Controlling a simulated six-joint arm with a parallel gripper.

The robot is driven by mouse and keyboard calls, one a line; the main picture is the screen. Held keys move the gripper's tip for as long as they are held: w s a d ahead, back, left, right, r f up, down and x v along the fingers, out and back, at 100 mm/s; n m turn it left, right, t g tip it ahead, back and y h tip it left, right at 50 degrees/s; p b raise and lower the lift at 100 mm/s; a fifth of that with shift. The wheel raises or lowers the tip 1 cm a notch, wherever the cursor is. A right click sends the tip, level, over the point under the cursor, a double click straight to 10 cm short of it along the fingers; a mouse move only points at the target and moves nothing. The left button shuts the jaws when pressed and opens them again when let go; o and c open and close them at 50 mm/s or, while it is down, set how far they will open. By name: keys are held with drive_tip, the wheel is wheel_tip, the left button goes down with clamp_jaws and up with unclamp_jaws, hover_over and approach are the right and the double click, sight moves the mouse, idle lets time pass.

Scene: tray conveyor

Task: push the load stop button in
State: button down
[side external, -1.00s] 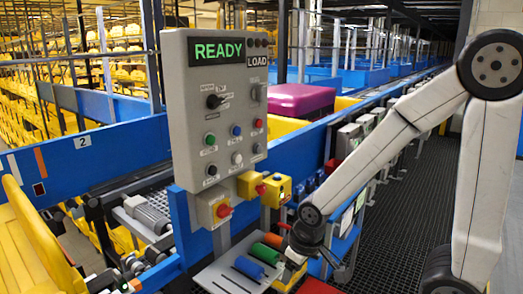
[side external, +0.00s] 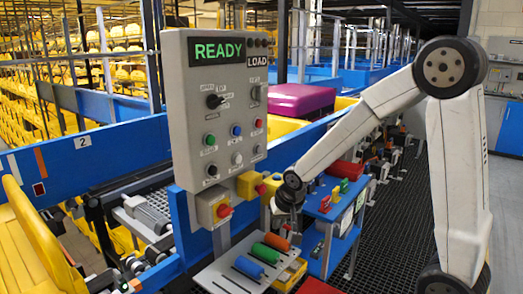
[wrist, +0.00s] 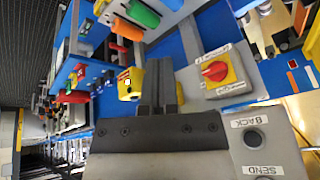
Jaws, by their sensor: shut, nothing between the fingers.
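The grey control panel (side external: 213,110) has a LOAD sign at its upper right and a red button (side external: 258,123) beneath it. I cannot read which button is marked load stop. My gripper (wrist: 163,75) is shut and empty, held right of and below the panel in the side view (side external: 286,205).
A sloped shelf (side external: 230,280) below my gripper holds blue, green and orange cylinders (side external: 265,252). A blue stand (side external: 330,207) with red and green parts is to the right. A READY display (side external: 219,50) is lit green. The blue conveyor side wall (side external: 300,145) runs behind.

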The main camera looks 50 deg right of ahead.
sight(258, 188)
drive_tip(key=w+d+r+m+h, duration=0.1)
drive_tip(key=w+d+r+m, duration=0.1)
drive_tip(key=d, duration=0.5)
drive_tip(key=w+d+r+m+t+h, duration=0.1)
drive_tip(key=w+d+r+m, duration=0.1)
drive_tip(key=w+d+m, duration=0.3)
drive_tip(key=d+m, duration=0.2)
drive_tip(key=shift+w+d+r+t+h, duration=0.15)
drive_tip(key=shift+w+d+t+h, duration=0.15)
drive_tip(key=shift+d, duration=0.05)
drive_tip(key=w+d+f, duration=0.3)
drive_tip(key=w+f, duration=0.5)
drive_tip(key=shift+w+d, duration=0.2)
drive_tip(key=shift+w, duration=0.15)
idle(0.5)
